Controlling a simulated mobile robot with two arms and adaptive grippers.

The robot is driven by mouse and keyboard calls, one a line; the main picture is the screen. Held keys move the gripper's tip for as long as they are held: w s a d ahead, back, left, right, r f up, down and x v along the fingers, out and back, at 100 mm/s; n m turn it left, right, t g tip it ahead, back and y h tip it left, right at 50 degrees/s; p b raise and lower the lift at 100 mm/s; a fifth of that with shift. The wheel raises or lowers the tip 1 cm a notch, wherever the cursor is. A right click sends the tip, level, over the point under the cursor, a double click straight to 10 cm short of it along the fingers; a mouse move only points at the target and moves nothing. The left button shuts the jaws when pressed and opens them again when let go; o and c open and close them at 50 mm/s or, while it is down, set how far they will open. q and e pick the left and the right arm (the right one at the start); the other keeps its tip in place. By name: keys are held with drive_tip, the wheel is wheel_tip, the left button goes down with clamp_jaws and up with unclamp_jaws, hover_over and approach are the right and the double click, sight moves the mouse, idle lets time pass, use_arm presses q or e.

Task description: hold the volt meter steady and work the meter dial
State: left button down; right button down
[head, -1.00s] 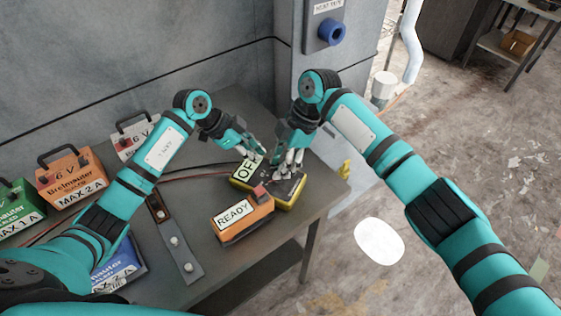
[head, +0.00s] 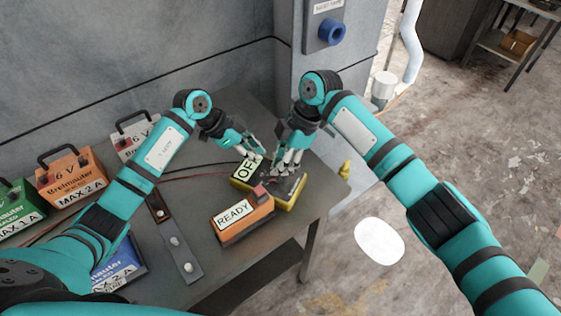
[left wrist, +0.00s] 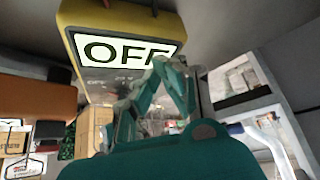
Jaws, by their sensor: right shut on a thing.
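The volt meter (head: 291,206) is a yellow-edged box with a dark face, lying on the bench near its right end. Its light panel reads OFF, and it also shows in the left wrist view (left wrist: 68,30). My right gripper (head: 287,170) points down over the middle of the face, shut on the meter dial, which its fingers hide. My left gripper (head: 253,151) is at the far edge of the meter, beside the OFF panel. Its fingertips overlap the meter in view, so their gap and any contact are unclear.
An orange box marked READY (head: 243,217) stands close in front of the meter. Orange (head: 70,180), green (head: 18,212), white (head: 133,140) and blue (head: 118,272) battery boxes stand to the left. A metal strip (head: 172,237) lies between. The bench's right edge is close.

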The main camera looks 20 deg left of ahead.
drive_tip(key=m+t, duration=0.1)
drive_tip(key=m, duration=0.3)
drive_tip(key=shift+m+t+y, duration=0.3)
drive_tip(key=shift+t+y, duration=0.1)
drive_tip(key=shift+s+m+t, duration=0.15)
drive_tip(key=shift+m+t, duration=0.65)
drive_tip(key=shift+m, duration=1.4)
drive_tip(key=c, duration=1.3)
unclamp_jaws()
drive_tip(key=shift+c, duration=0.2)
drive_tip(key=shift+d+r, duration=0.1)
drive_tip(key=v, duration=1.2)
drive_tip(key=shift+s+r, duration=0.1)
